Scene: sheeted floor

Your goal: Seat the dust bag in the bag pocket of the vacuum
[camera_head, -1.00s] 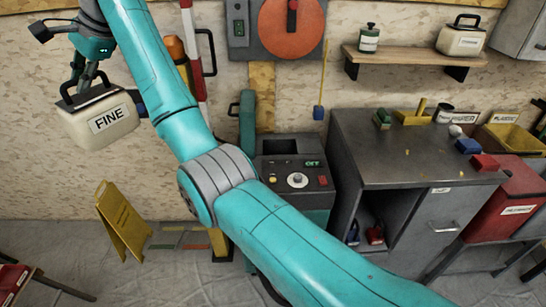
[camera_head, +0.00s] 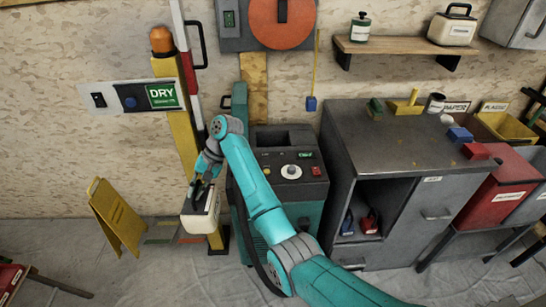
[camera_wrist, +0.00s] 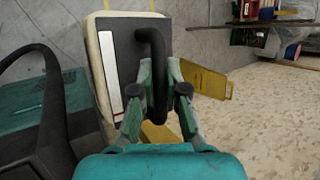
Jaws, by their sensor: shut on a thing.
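The dust bag (camera_head: 199,222) is a cream box with a dark top and a black handle. It hangs low, left of the vacuum and in front of a yellow post. My gripper (camera_head: 197,191) is shut on its handle; the wrist view also shows my gripper (camera_wrist: 158,92) around the black handle on the bag's dark face (camera_wrist: 124,45). The vacuum (camera_head: 287,195) is a teal and grey cabinet with a knob and a dark recess on top. I cannot tell which opening is the bag pocket. My arm covers part of the vacuum's front.
A yellow floor sign (camera_head: 117,218) stands left of the bag. A black hose (camera_wrist: 50,110) curves beside the bag. A grey workbench (camera_head: 400,150) stands right of the vacuum. A similar cream container (camera_head: 453,28) sits on the wall shelf. The sheeted floor in front is mostly clear.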

